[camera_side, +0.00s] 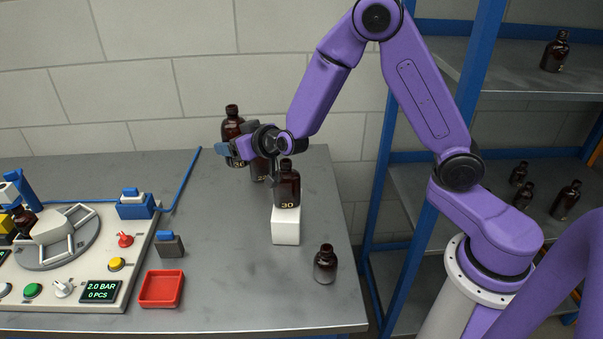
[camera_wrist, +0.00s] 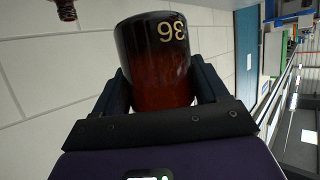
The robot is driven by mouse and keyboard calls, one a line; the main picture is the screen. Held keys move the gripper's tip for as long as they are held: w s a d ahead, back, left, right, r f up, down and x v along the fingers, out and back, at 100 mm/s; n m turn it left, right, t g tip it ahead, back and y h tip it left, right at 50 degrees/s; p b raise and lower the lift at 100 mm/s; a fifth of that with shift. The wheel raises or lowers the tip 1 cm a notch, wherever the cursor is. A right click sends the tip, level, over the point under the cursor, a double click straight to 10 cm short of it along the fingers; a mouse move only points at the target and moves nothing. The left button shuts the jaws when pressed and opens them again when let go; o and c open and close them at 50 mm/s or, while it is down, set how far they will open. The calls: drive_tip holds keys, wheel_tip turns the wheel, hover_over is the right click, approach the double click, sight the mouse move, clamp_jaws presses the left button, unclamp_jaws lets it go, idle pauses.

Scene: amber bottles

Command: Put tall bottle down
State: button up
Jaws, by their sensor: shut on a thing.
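My gripper (camera_side: 230,150) is shut around a tall dark amber bottle (camera_side: 232,122) near the back of the bench. In the wrist view the bottle (camera_wrist: 158,85) sits between both fingers, its number upside down and reading like 36. In the side view its neck points up and it looks upright. Its lower part is partly hidden by the gripper, and I cannot tell whether its base touches the bench.
Another bottle (camera_side: 258,172) is close beside my gripper, partly hidden. A bottle marked 30 (camera_side: 287,187) stands on a white block (camera_side: 286,228). A small bottle (camera_side: 325,264) stands near the right edge. A red tray (camera_side: 161,304) and control panel (camera_side: 140,260) are left.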

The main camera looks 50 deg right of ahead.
drive_tip(key=s+d+r, duration=0.2)
drive_tip(key=d+r, duration=0.1)
drive_tip(key=d, duration=0.3)
drive_tip(key=s+d+r, duration=0.2)
drive_tip(key=s+d, duration=0.1)
drive_tip(key=d, duration=0.4)
drive_tip(key=s+d+f+n+y, duration=0.2)
drive_tip(key=s+d+f+y, duration=0.1)
drive_tip(key=s+d+f, duration=0.55)
drive_tip(key=w+d+f, duration=0.1)
drive_tip(key=w+f, duration=0.2)
drive_tip(key=w, duration=0.1)
drive_tip(key=w+d+f, duration=0.1)
drive_tip(key=w+f, duration=0.3)
drive_tip(key=w, duration=0.1)
drive_tip(key=w+d+f, duration=0.2)
drive_tip(key=w+f, duration=0.2)
drive_tip(key=w, duration=0.1)
drive_tip(key=shift+w+d+f, duration=0.1)
drive_tip(key=shift+w, duration=0.05)
drive_tip(key=shift+w+f, duration=0.15)
drive_tip(key=shift+f, duration=1.5)
drive_tip(key=shift+f, duration=0.15)
